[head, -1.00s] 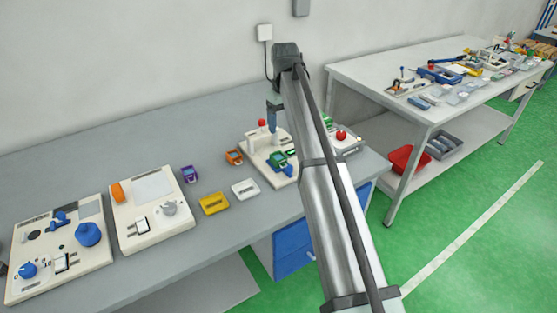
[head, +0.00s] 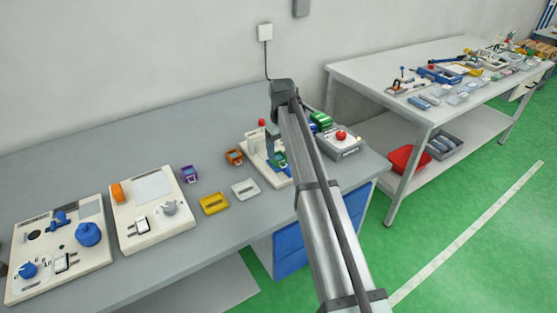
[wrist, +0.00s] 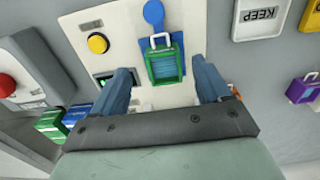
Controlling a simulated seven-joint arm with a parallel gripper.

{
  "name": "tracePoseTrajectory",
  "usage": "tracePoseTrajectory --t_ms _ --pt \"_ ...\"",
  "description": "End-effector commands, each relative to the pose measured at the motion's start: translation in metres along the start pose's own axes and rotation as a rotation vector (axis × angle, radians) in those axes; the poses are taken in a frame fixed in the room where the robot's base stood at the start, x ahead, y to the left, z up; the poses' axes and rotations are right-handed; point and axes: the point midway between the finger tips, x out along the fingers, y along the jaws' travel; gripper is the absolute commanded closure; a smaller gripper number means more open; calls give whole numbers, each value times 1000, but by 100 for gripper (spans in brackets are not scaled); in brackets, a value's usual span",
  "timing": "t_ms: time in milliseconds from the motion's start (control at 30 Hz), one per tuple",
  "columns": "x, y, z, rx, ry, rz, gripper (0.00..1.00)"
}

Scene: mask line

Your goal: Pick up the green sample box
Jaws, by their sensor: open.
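The green sample box (wrist: 165,66) with a pale handle sits on a cream station board (wrist: 122,28), next to a blue round part. In the head view the box (head: 281,159) is partly hidden by my arm. My gripper (wrist: 163,72) is open and empty, its two blue fingers left and right of the box in the wrist view. The fingers look apart from the box; I cannot tell their exact height above it. In the head view my gripper (head: 272,138) is over the board, its fingers partly hidden.
Other green boxes (head: 320,119) stand near a grey unit with a red button (head: 341,135). Orange (head: 234,157), purple (head: 189,174), yellow (head: 214,203) and white (head: 245,189) items lie left of the board. A yellow button (wrist: 97,43) is on the board.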

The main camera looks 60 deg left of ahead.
Motion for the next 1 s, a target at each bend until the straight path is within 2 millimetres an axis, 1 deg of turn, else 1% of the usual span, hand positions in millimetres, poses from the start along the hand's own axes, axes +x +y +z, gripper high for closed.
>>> tracePoseTrajectory --t_ms 100,267,367,533,1000 --pt "17 -5 2 0 -1 0 23" --pt "35 -4 1 0 -1 0 23" --pt "39 -4 1 0 0 0 23" --pt "39 -4 1 0 0 0 23" --pt "38 -4 1 0 0 0 68"
